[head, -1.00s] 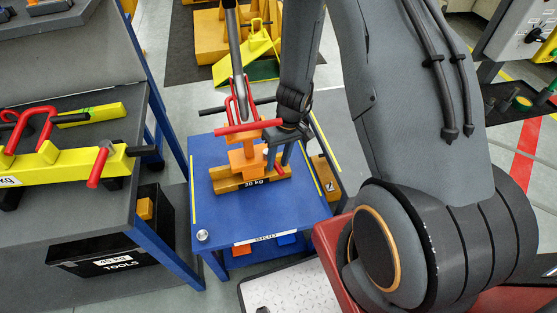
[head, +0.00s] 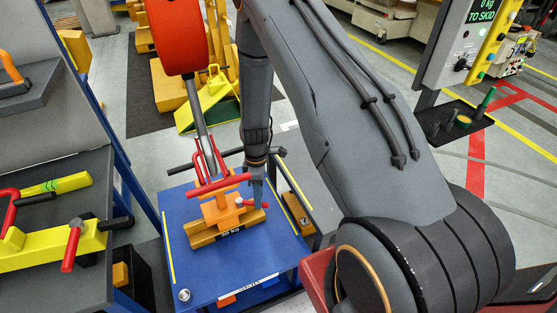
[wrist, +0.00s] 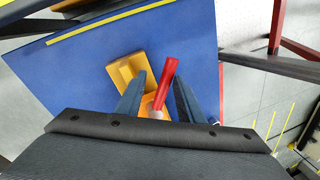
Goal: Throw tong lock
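The tong lock appears to be a short red lever (head: 252,205) at the right side of the orange tong body (head: 222,212). The tong sits on a yellow 30 kg block (head: 205,237) on the blue carrier top (head: 190,270). My gripper (head: 257,196) is low over the block, at the lever. In the wrist view the red lever (wrist: 168,80) lies between the two fingers of my gripper (wrist: 158,82), nearer the right finger. The fingers stand apart, and I cannot tell whether one touches the lever.
A red crossbar (head: 219,185) and a grey hoist rod (head: 202,112) rise just left of my gripper. A dark bench with a yellow beam (head: 45,247) stands left. A control post (head: 470,50) stands right.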

